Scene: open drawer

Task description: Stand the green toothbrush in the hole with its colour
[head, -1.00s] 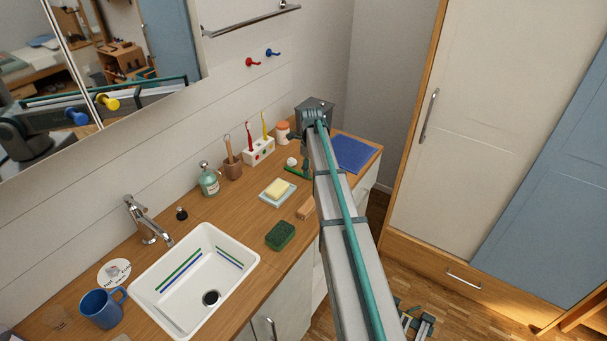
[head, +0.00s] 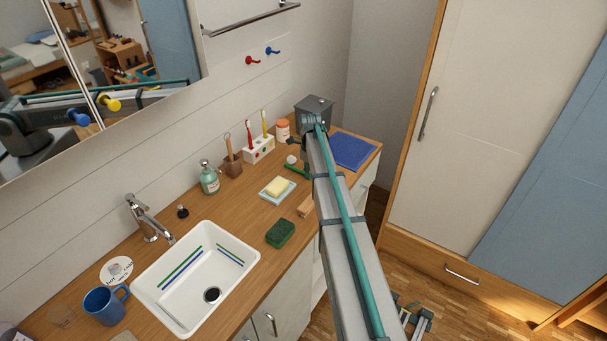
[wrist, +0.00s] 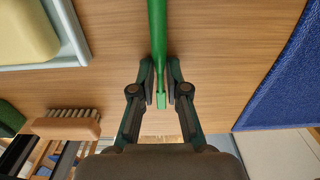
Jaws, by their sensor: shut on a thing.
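The green toothbrush (head: 295,170) shows in the head view as a short green strip beside my arm, low over the counter. In the wrist view, its green handle (wrist: 157,35) runs from the top edge down between my fingers. My gripper (wrist: 161,92) is shut on the handle near its lower end. In the head view, my arm hides most of the gripper. The white holder (head: 259,150) stands against the back wall, left of my gripper. A red toothbrush (head: 249,134) and a yellow toothbrush (head: 265,124) stand in it. Coloured marks show on its front.
A brown cup (head: 232,166) and an orange-lidded jar (head: 282,130) flank the holder. A soap dish (head: 277,191), a green sponge (head: 280,233) and a wooden brush (head: 305,207) lie nearer the front. A blue cloth (head: 353,151) lies at right.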

